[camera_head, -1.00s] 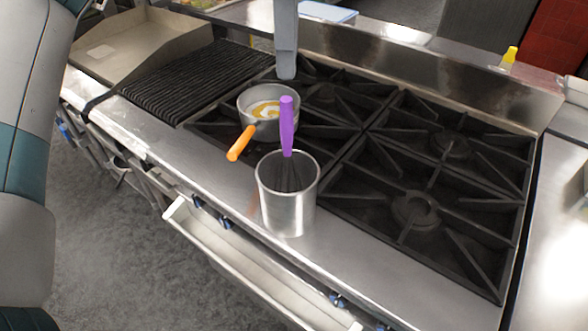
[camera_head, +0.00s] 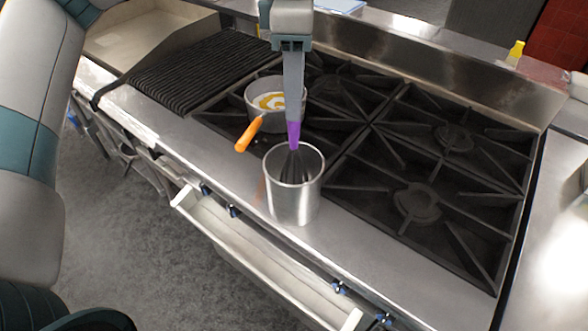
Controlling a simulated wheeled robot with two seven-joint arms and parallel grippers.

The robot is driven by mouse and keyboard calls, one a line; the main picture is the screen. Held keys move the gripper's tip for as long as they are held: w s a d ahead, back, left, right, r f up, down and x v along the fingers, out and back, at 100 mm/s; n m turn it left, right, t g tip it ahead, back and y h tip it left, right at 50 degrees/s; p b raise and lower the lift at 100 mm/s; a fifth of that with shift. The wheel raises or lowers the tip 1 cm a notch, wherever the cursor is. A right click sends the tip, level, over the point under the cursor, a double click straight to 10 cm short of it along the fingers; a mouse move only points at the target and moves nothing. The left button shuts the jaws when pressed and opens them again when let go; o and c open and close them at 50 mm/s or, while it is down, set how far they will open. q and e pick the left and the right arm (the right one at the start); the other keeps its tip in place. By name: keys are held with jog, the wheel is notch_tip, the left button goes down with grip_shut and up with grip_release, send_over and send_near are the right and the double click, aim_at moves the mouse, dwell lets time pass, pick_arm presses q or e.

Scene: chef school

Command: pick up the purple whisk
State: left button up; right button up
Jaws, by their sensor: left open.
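The purple whisk (camera_head: 294,134) stands handle up in a steel pot (camera_head: 293,207), its dark wires inside the pot. The pot stands on the steel counter at the front of the stove. My left gripper (camera_head: 293,112) points down from the top of the view and is open. Its fingers overlap the upper part of the whisk handle and hide it. I cannot tell whether they touch the handle. My right gripper is out of view.
A saucepan (camera_head: 266,111) with an orange handle (camera_head: 249,134) sits just behind and left of the pot. Black burner grates (camera_head: 420,200) lie to the right and a ribbed grill (camera_head: 195,72) to the left. A drawer (camera_head: 255,258) is open below the counter.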

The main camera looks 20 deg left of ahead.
aim_at(294, 135)
pick_arm(q)
notch_tip(294, 135, down, 4)
jog(key=shift+r+p, duration=0.15)
jog(key=shift+p, duration=0.4)
jog(key=shift+f, duration=0.45)
jog(key=shift+f+p, duration=0.8)
jog(key=shift+p, duration=0.15)
notch_tip(294, 135, down, 3)
jog(key=shift+a+r+p, duration=0.1)
jog(key=shift+p, duration=0.65)
jog(key=shift+w+f, duration=0.1)
jog(key=shift+f, duration=0.3)
jog(key=shift+c, duration=0.2)
